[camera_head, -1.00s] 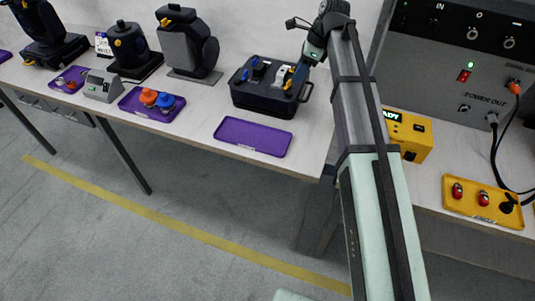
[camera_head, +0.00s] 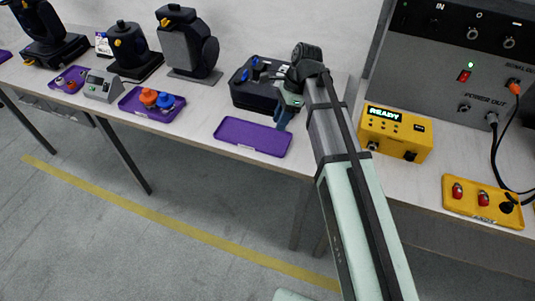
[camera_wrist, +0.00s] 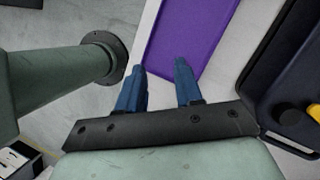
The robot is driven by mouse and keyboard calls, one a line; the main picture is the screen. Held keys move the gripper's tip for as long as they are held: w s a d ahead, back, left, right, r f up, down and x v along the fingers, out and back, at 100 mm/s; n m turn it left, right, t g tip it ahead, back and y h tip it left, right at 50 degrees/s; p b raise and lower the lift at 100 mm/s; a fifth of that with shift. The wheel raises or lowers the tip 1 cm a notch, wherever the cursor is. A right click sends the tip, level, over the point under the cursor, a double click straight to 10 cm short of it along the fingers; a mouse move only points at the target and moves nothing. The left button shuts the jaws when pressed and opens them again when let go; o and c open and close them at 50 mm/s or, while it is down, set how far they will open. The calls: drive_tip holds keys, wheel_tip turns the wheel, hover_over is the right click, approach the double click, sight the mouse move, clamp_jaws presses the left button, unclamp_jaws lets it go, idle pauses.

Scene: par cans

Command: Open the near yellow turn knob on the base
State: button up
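The base (camera_head: 250,98) is a black box on the table behind the empty purple tray. Its right part is hidden by my arm in the head view. I cannot tell from here how the knob is turned. My gripper (camera_head: 282,121) points down at the front right of the base, by the tray's right end. In the wrist view its blue fingers (camera_wrist: 160,67) are apart with nothing between them.
The purple tray (camera_head: 232,136) lies below and ahead of the fingers. A second purple tray (camera_head: 135,106) holds orange and blue parts. A yellow box (camera_head: 397,138) reading READY and a yellow tray (camera_head: 462,207) are on the right. Black lamp units (camera_head: 180,50) stand back left.

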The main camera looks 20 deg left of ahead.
drive_tip(key=s+f, duration=0.2)
drive_tip(key=s, duration=0.1)
drive_tip(key=s+f+n+g+h, duration=0.1)
drive_tip(key=s+f, duration=0.1)
drive_tip(key=s, duration=0.1)
drive_tip(key=s+f+n, duration=0.1)
drive_tip(key=s+f, duration=0.2)
drive_tip(key=shift+s+a+h, duration=0.2)
drive_tip(key=shift+a+h, duration=0.2)
drive_tip(key=shift+c, duration=0.2)
